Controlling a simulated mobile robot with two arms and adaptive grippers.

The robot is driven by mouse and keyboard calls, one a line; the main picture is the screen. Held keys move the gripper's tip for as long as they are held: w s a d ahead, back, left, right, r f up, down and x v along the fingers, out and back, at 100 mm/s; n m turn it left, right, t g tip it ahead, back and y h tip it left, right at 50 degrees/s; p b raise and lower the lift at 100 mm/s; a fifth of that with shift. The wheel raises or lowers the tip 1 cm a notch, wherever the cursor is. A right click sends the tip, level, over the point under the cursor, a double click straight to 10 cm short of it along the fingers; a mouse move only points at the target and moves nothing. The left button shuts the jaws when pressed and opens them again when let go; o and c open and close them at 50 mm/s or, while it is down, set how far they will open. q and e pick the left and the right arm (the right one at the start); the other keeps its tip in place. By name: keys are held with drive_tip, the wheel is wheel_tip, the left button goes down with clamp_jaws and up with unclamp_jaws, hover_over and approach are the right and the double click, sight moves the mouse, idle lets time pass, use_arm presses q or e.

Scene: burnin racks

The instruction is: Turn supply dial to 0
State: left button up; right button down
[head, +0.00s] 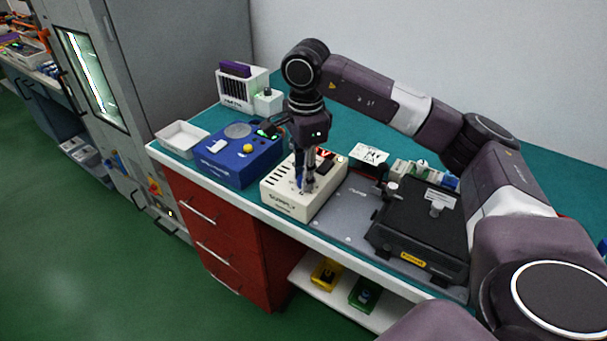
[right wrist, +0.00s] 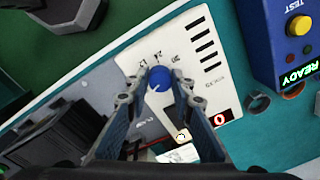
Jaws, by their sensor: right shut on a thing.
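The cream supply box (head: 283,203) stands on the teal bench top, with slots and a small red display on its top. In the right wrist view the supply box (right wrist: 205,72) carries a round blue supply dial (right wrist: 159,79) with printed marks around it. Its display (right wrist: 221,119) shows a red character that looks like 0. My right gripper (head: 305,186) points down over the box, its fingers shut on the blue dial, one on each side. The fingers mostly hide the dial in the head view. My left gripper is not in view.
A blue tester (head: 232,165) with a yellow button and green READY display stands left of the supply box. A white tray (head: 181,138) is farther left. A black-lidded fixture (head: 424,219) on a grey plate stands to the right. A rack (head: 242,92) stands behind.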

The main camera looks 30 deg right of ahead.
drive_tip(key=c, duration=1.7)
unclamp_jaws()
drive_tip(key=shift+o, duration=0.2)
drive_tip(key=shift+r, duration=0.1)
wheel_tip(320, 180, up, 12)
drive_tip(key=shift+s, duration=0.25)
